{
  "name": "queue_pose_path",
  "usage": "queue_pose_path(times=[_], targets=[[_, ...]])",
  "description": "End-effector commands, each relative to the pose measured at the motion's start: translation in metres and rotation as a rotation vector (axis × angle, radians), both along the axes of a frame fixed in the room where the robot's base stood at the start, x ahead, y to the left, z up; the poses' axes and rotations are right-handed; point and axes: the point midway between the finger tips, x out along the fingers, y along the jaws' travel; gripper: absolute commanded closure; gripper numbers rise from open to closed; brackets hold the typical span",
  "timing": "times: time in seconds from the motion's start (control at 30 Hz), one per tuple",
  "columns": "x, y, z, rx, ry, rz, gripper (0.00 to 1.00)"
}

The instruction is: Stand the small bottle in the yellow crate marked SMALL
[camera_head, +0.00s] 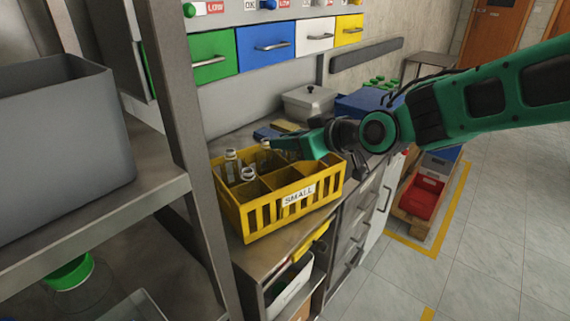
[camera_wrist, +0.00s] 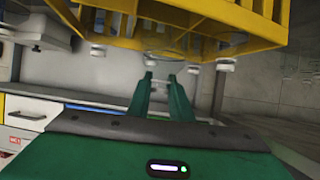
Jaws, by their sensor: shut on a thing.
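The yellow crate (camera_head: 268,207) with the SMALL label (camera_head: 298,195) stands on the counter and has several compartments. Clear bottles (camera_head: 248,175) stand in its left compartments. My gripper (camera_head: 274,146) is over the back part of the crate, pointing left, shut on a small clear bottle (camera_head: 265,148). That bottle is largely hidden by the fingers and the crate's rear in the head view. In the wrist view my gripper (camera_wrist: 160,77) has its fingers close together, below the crate's yellow bars (camera_wrist: 268,30); the held bottle's outline is faint there.
A grey lidded box (camera_head: 309,103) and a blue crate (camera_head: 362,103) stand behind the yellow crate. A grey shelf upright (camera_head: 185,130) rises close to its left. Coloured drawers (camera_head: 265,46) hang above. Some compartments on the crate's right look empty.

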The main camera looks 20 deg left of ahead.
Motion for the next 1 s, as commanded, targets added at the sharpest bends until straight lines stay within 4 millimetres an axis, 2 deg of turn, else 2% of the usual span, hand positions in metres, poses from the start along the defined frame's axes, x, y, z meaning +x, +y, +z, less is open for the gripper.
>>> queue_pose_path(times=[0.23,0.47,0.77,0.8,0.87,1.0], targets=[[-0.002,0.003,-0.019,-0.001,0.001,0.004,1.0],[-0.003,0.004,-0.047,-0.001,0.002,0.006,1.0],[-0.002,0.004,-0.049,0.0,-0.001,0.005,1.0],[-0.002,0.004,-0.049,0.0,-0.001,0.005,0.76],[-0.002,0.004,-0.049,0.0,-0.001,0.005,0.62],[-0.002,0.004,-0.049,0.0,-0.001,0.005,0.62]])
